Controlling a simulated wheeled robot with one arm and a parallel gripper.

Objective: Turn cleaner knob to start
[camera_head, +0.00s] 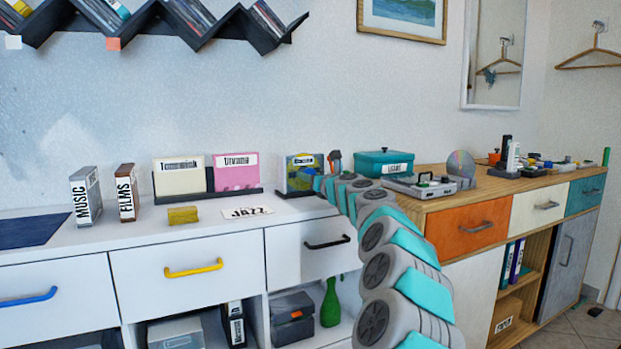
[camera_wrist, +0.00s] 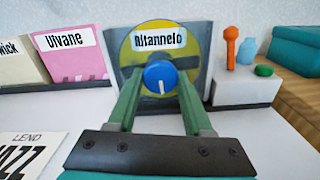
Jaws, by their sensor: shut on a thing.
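A round blue knob (camera_wrist: 158,66) with a white line pointing down sits in front of the disc's middle. My gripper (camera_wrist: 160,80) has its two green fingers on either side of the knob, shut on it. In the head view the cleaner (camera_head: 291,178) shows at the right end of the counter. There my arm covers the gripper and the knob.
A white block with an orange-topped stick (camera_wrist: 231,42), a light blue piece and a green button (camera_wrist: 264,71) adjoins on the right. A pink case (camera_wrist: 72,55) stands left. A "JAZZ" card (camera_head: 247,212) lies in front. A teal box (camera_head: 384,163) stands farther right.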

